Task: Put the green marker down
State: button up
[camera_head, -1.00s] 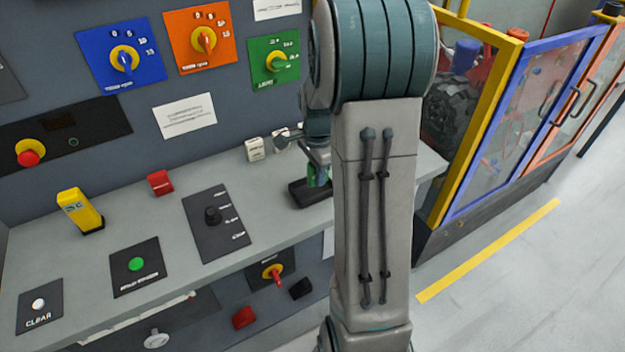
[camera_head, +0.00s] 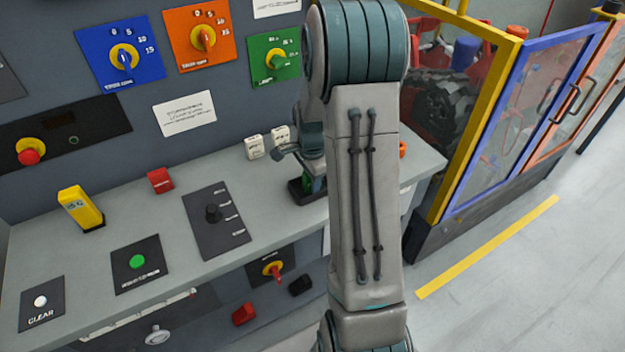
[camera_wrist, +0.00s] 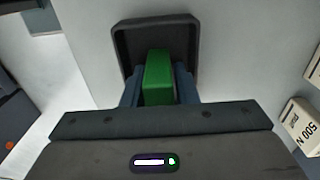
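The green marker (camera_wrist: 158,78) is a green block in the wrist view. It stands between the two blue-grey fingers of my gripper (camera_wrist: 158,88), which press against its sides. A small black tray (camera_wrist: 124,48) with raised walls lies under and beyond the marker. In the head view the tray (camera_head: 297,194) sits on the grey bench, with my gripper (camera_head: 312,180) right over it, partly hidden by my arm. I cannot tell whether the marker touches the tray floor.
White labelled blocks (camera_head: 255,147) stand behind the tray; one shows in the wrist view (camera_wrist: 303,125). On the grey bench (camera_head: 120,215), a yellow block (camera_head: 80,208), a red block (camera_head: 160,181) and a black dial panel (camera_head: 216,222) lie to the left. A yellow-framed cage (camera_head: 480,110) stands right.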

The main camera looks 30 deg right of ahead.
jog(key=shift+r, duration=0.15)
notch_tip(320, 180, up, 12)
jog(key=shift+f, duration=0.1)
jog(key=s+a+r+n+t, duration=0.1)
jog(key=s+a+r+n, duration=0.1)
jog(key=s+a+n, duration=0.5)
jog(key=s+a+r+n+t, duration=0.2)
jog(key=s+a+n, duration=0.4)
jog(key=s+n, duration=0.4)
jog(key=shift+s+a+r+n, duration=0.35)
jog(key=shift+s+r, duration=0.25)
jog(key=shift+s, duration=0.5)
